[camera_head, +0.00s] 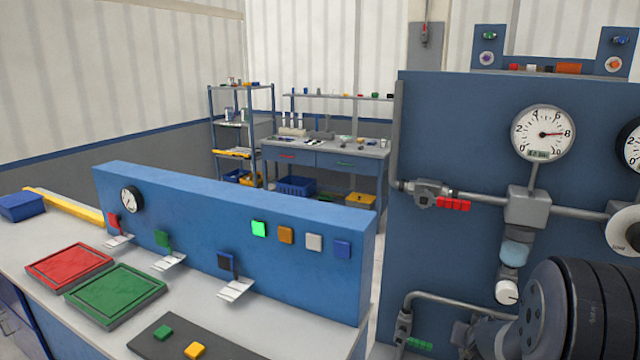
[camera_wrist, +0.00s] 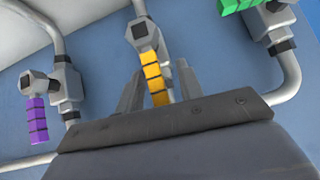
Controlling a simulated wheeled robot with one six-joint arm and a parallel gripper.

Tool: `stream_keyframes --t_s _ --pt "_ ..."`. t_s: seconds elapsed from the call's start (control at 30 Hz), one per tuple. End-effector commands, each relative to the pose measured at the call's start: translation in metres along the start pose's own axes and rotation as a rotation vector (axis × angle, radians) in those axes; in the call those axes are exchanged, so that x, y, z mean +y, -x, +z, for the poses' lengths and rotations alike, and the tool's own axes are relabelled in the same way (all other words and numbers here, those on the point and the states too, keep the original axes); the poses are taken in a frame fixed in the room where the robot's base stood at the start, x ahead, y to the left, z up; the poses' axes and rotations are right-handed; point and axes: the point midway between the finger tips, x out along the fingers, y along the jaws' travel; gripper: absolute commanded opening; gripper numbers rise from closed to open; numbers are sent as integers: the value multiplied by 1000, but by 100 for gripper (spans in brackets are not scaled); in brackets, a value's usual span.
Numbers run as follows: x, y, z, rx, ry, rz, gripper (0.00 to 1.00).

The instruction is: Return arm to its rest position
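My gripper (camera_wrist: 158,88) shows in the wrist view with its two grey fingers spread apart. A yellow valve handle (camera_wrist: 153,75) appears between the fingers, with visible space on both sides. I cannot tell how far in front of the fingers it is. Nothing is seen clamped. The handle hangs from a grey valve on a pipe along a blue panel (camera_wrist: 90,80). In the head view, a dark rounded part of my arm (camera_head: 570,310) fills the lower right corner, in front of the blue gauge panel (camera_head: 460,130). My gripper is not visible there.
A purple valve handle (camera_wrist: 37,120) and a green one (camera_wrist: 235,5) flank the yellow one. A red-handled valve (camera_head: 453,205) and a pressure gauge (camera_head: 543,133) are on the panel. A workbench (camera_head: 200,310) with red and green trays stands left; shelves stand behind.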

Motion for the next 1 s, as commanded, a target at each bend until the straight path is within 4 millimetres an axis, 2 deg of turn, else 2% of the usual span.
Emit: stream_keyframes --t_s 1.0 --pt "10 2 5 -11 -81 -51 35"
